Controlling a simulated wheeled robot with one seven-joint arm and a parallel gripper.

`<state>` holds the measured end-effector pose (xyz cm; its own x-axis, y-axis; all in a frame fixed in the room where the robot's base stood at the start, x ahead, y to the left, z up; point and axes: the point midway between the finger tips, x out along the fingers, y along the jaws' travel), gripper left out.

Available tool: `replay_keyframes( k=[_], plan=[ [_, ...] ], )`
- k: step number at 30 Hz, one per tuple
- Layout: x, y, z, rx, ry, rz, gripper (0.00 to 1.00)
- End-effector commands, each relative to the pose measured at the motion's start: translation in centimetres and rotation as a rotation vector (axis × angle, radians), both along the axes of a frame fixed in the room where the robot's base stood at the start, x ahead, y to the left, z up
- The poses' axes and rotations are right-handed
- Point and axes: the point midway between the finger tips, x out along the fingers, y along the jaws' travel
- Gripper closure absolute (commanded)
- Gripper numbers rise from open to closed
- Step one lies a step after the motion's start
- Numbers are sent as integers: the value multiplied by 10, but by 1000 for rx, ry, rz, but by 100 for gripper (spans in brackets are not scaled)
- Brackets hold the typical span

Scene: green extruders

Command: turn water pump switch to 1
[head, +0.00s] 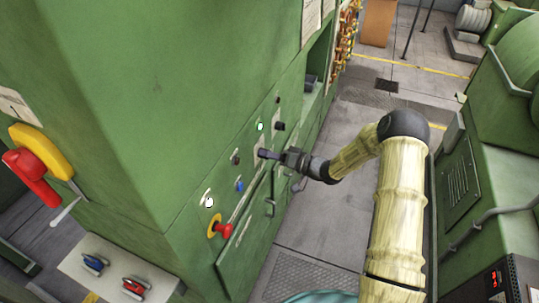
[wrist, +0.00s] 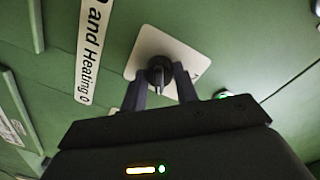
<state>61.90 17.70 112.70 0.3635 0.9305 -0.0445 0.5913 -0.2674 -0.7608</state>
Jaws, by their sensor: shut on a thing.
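A dark rotary switch knob (wrist: 157,68) sits on a square pale plate (wrist: 148,43) on the green panel. Beside it, a white label strip (wrist: 92,50) reads "and Heating", its rest cut off. My gripper (wrist: 160,84) has a finger on each side of the knob and is shut on it. In the head view my gripper (head: 276,155) reaches the side of the green cabinet at this switch, and the knob is largely hidden there. I cannot read the switch's position marks.
The panel (head: 243,133) also carries a lit green lamp (head: 260,127), a blue knob (head: 239,185), a lit white lamp (head: 209,202) and a red button (head: 223,230). A red and yellow main switch (head: 38,165) is on the left face. Grey floor (head: 310,222) lies between the machines.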

Motion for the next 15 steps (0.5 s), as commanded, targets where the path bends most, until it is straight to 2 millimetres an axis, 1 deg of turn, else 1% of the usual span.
replay_keyframes(
  k=[8, 9, 12, 15],
  plan=[
    [1, 0, 1, 2, 0, -2, 93],
    [1, 0, 1, 2, 0, -2, 66],
    [1, 0, 1, 2, 0, -2, 48],
    [0, 0, 0, 2, 0, -2, 48]
  ],
)
